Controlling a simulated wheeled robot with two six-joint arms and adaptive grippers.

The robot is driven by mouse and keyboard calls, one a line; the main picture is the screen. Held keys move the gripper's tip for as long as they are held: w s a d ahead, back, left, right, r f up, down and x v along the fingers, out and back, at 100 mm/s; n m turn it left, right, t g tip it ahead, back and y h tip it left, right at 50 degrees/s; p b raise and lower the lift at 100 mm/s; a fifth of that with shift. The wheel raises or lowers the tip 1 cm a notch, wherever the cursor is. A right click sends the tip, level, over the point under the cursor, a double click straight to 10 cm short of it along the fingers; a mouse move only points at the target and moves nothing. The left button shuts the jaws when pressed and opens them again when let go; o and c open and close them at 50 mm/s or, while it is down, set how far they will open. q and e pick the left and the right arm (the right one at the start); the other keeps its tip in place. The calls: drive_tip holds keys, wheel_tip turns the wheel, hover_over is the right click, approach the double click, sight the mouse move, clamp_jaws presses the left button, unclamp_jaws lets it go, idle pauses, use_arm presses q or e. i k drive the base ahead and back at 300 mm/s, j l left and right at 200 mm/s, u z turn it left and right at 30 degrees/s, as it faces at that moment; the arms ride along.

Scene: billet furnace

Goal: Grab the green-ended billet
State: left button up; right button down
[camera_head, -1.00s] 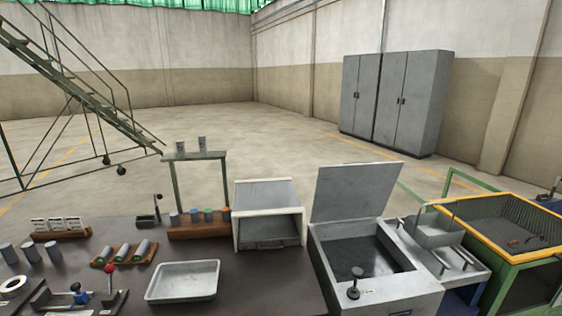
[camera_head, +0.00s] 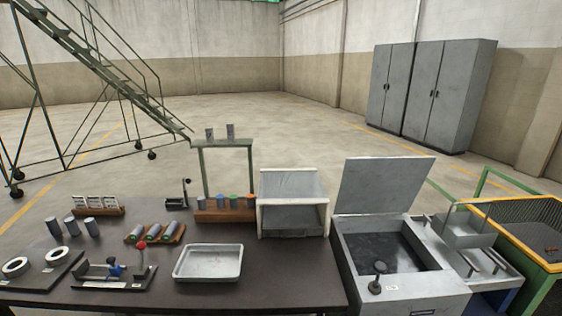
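A wooden rack (camera_head: 226,215) stands at the back of the dark table, in front of a green frame. It holds several upright grey billets with coloured ends. The green-ended billet (camera_head: 235,202) stands in this row, between a blue-ended billet (camera_head: 219,202) and an orange-ended billet (camera_head: 251,202) at the right end. Its lower part is hidden in the rack. Neither of my grippers shows in the head view.
An open box furnace (camera_head: 292,204) stands right of the rack, with a lidded tank (camera_head: 392,250) further right. A shallow white tray (camera_head: 208,263) lies in front. A wooden cradle (camera_head: 155,234) with lying billets, loose cylinders (camera_head: 72,227) and a lever fixture (camera_head: 115,272) are at left.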

sight(234, 200)
drive_tip(key=i+j+u, duration=0.1)
drive_tip(key=j, duration=0.3)
drive_tip(key=i+j+u, duration=0.15)
drive_tip(key=j, duration=0.25)
drive_tip(key=i+j+u, duration=0.1)
drive_tip(key=j, duration=0.3)
drive_tip(key=i+j+u, duration=0.15)
drive_tip(key=j, duration=0.2)
drive_tip(key=i+j+u, duration=0.1)
drive_tip(key=j, duration=0.25)
drive_tip(key=i, duration=0.05)
